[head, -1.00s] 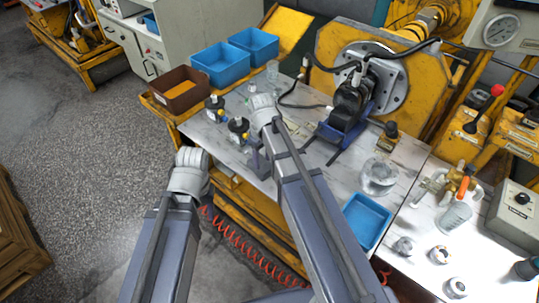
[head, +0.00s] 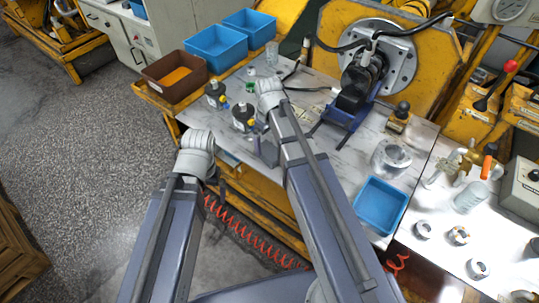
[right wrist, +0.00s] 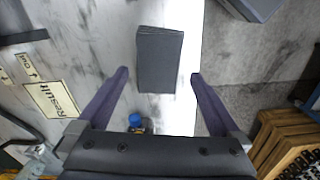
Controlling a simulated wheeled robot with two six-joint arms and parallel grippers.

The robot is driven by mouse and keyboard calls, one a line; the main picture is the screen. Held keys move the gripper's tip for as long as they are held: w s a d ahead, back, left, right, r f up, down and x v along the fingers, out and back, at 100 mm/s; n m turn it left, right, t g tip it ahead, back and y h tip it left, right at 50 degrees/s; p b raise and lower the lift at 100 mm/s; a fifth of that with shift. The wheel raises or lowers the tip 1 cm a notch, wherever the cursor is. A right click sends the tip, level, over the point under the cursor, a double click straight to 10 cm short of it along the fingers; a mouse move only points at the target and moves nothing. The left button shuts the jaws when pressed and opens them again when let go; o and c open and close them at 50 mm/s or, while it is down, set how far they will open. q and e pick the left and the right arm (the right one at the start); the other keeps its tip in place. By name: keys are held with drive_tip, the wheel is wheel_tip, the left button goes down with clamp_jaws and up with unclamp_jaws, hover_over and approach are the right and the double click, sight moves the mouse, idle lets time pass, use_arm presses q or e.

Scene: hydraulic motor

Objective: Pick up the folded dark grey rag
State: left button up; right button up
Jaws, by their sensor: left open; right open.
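The folded dark grey rag (right wrist: 159,60) lies flat on the pale tabletop near its edge, in the right wrist view. My right gripper (right wrist: 159,80) is open and empty, its two fingers spread to either side of the rag's near end; I see no contact. In the head view my right wrist (head: 268,95) is over the workbench, and the arm hides much of the area below it. My left gripper (head: 195,150) is in front of the bench over the floor, with its fingers mostly hidden, holding nothing that I can see.
Blue bins (head: 216,50) and a brown bin (head: 175,78) are at the bench's left; a blue tray (head: 380,206) is at the right.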

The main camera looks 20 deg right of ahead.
sight(269, 151)
wheel_tip(269, 151, down, 5)
drive_tip(key=b, duration=0.4)
drive_tip(key=shift+d, duration=0.15)
drive_tip(key=shift+r, duration=0.15)
drive_tip(key=c, duration=1.2)
drive_tip(key=shift+o, duration=0.2)
wheel_tip(269, 151, up, 10)
drive_tip(key=p, duration=1)
